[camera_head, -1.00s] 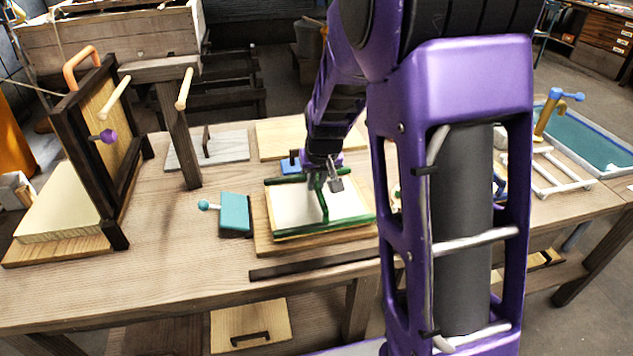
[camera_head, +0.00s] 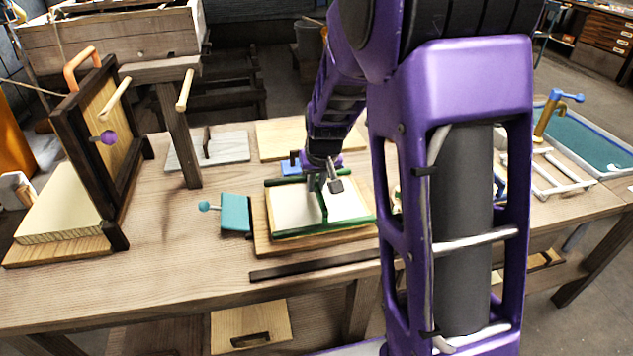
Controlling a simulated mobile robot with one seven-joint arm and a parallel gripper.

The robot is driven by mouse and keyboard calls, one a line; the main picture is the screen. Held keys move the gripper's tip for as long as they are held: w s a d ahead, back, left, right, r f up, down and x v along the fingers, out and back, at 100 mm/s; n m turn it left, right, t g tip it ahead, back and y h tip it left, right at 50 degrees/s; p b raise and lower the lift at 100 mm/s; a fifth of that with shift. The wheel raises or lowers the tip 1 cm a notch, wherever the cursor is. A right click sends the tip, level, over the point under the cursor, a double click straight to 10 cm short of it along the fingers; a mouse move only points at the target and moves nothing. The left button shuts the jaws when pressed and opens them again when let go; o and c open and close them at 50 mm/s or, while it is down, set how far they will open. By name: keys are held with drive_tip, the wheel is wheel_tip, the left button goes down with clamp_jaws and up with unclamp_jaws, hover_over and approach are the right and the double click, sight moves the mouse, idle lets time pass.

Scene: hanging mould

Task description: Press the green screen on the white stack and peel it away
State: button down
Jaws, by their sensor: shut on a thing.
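The green screen (camera_head: 290,232) is a green frame with an upright green handle (camera_head: 323,205) over its middle. It lies over the white stack (camera_head: 292,205), which rests on a wooden board (camera_head: 262,238) on the bench. My gripper (camera_head: 322,184) is above the middle of the frame, shut on the green handle at its upper part.
A teal block with a ball knob (camera_head: 236,213) stands just left of the board. A dark bar (camera_head: 315,265) lies along the front. A dark upright press frame (camera_head: 92,150) stands at left. A grey board (camera_head: 222,150) and a pale board (camera_head: 275,138) lie behind. A white rack (camera_head: 552,172) is at right.

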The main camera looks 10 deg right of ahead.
drive_tip(key=shift+r+p, duration=1.1)
drive_tip(key=shift+r, duration=0.55)
wheel_tip(320, 180, up, 6)
drive_tip(key=p, duration=0.4)
